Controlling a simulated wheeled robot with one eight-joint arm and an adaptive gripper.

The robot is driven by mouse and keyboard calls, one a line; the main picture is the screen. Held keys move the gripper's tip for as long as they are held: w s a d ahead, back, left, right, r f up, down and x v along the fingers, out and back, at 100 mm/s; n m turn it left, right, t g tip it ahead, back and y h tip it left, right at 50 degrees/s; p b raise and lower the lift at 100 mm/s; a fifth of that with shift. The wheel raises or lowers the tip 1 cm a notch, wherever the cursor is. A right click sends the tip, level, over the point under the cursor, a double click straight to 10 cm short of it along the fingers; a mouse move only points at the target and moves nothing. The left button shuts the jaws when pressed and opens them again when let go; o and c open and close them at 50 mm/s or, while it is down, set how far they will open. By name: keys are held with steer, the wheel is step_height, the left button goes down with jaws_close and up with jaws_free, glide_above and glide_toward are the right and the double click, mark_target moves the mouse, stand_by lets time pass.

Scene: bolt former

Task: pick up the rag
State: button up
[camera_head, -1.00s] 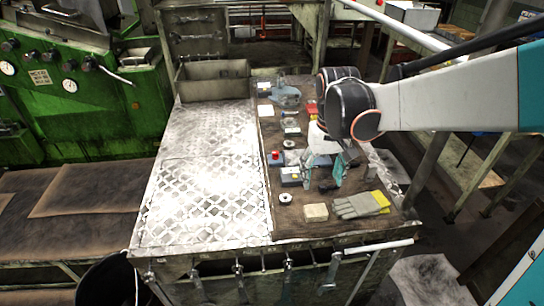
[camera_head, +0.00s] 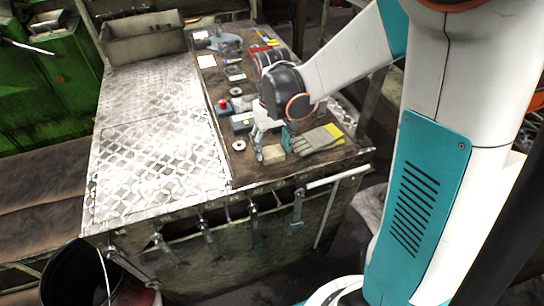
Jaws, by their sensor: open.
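A small beige square piece (camera_head: 273,153), which looks like a folded rag, lies near the front edge of the brown work surface. Its back part is close to my fingers in the picture. My gripper (camera_head: 272,142) is open, with its teal-tipped fingers pointing down just behind and above the beige piece. I cannot tell whether they touch it. Nothing shows between the fingers. My wrist hides part of the surface behind.
Grey and yellow work gloves (camera_head: 318,140) lie just right of the beige piece. A metal ring (camera_head: 239,146) lies to the left, with a box and a red-topped item (camera_head: 223,105) behind. A patterned metal plate (camera_head: 150,150) fills the left side. A black bucket (camera_head: 75,275) stands on the floor.

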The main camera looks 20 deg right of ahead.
mark_target(272, 151)
steer(key=shift+f, duration=0.7)
steer(key=shift+c, duration=0.3)
steer(key=c, duration=0.5)
steer(key=shift+c, duration=0.2)
steer(key=shift+r, duration=0.2)
step_height(272, 151, up, 20)
steer(key=p, duration=0.5)
steer(key=shift+s+f, duration=0.1)
